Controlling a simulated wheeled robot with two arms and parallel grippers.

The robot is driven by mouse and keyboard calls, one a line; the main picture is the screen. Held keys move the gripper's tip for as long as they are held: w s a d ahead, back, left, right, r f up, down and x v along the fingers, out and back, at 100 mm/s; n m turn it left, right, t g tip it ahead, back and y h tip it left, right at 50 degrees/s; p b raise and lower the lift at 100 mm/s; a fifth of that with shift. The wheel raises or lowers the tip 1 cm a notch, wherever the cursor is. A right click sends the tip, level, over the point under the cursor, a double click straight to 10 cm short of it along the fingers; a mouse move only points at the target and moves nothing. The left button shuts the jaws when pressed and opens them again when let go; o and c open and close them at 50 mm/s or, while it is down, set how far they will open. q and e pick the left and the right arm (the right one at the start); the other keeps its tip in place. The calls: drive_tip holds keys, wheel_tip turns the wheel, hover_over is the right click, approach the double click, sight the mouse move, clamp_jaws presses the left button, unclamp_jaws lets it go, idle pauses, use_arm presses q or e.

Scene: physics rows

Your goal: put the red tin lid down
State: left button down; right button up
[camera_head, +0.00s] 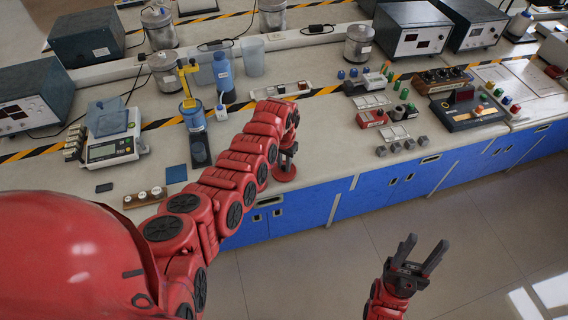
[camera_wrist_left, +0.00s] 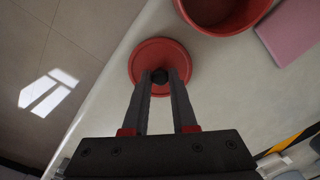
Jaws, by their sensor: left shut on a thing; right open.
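The red tin lid (camera_head: 284,174) is a round red disc with a black knob, close to the counter's front edge. My left gripper (camera_head: 288,152) is shut on its knob from above. In the left wrist view the lid (camera_wrist_left: 150,53) lies level beneath the fingertips (camera_wrist_left: 160,80). I cannot tell whether its underside touches the counter. A red round open tin (camera_wrist_left: 222,14) stands beside it in that view, apart from the lid; my arm seems to hide it in the head view. My right gripper (camera_head: 426,254) is open and empty over the floor.
A pink flat block (camera_wrist_left: 290,30) lies beside the tin. The bare counter (camera_head: 325,150) is free to the right of the lid. Blue cabinets (camera_head: 375,194) drop below the edge.

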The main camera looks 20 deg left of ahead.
use_arm(q)
drive_tip(key=c, duration=0.7)
unclamp_jaws()
drive_tip(key=shift+f, duration=0.1)
